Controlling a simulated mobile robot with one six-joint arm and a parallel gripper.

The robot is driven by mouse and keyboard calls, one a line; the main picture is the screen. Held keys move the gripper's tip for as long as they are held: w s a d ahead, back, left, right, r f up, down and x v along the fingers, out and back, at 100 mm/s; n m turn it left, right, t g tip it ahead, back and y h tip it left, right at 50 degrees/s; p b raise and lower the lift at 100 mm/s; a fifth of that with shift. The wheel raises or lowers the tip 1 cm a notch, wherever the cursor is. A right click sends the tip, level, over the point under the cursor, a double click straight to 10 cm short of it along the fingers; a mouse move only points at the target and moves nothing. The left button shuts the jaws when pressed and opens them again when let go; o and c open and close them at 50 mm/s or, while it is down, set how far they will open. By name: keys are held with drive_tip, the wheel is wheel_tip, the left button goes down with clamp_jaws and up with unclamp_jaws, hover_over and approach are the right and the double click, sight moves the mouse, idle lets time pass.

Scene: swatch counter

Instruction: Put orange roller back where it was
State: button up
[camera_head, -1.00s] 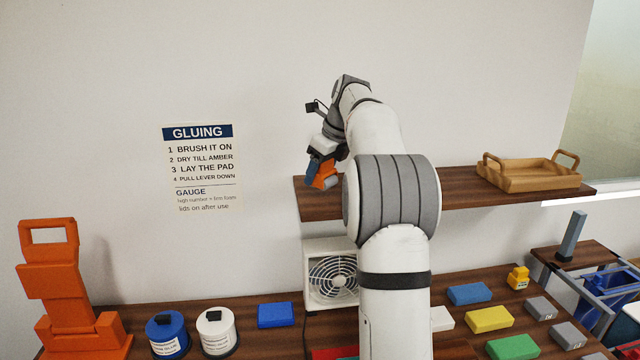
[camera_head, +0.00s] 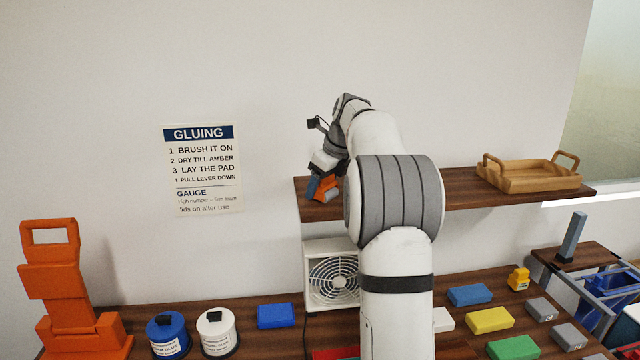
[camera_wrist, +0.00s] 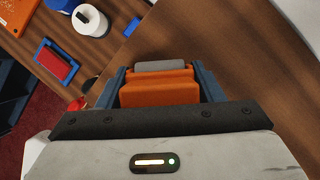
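The orange roller (camera_head: 327,186) is between the blue fingers of my gripper (camera_head: 319,187), at the left end of the wall shelf (camera_head: 460,191). In the wrist view the orange roller (camera_wrist: 160,91) sits between both fingers of my gripper (camera_wrist: 162,82), with its grey roller part at the far side. The fingers look shut on its orange body. The wooden shelf (camera_wrist: 235,75) lies beneath and beyond it. I cannot tell whether the roller touches the shelf. My arm hides part of the shelf.
A wooden tray (camera_head: 530,182) stands at the shelf's right end. Below are a fan (camera_head: 332,275), a blue pot (camera_head: 168,336), a white pot (camera_head: 217,333), an orange press (camera_head: 65,290) and several coloured blocks. The shelf between my arm and the tray looks clear.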

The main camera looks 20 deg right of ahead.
drive_tip(key=o, duration=0.5)
drive_tip(key=shift+d+f, duration=0.1)
drive_tip(key=shift+f, duration=0.45)
drive_tip(key=shift+c, duration=0.2)
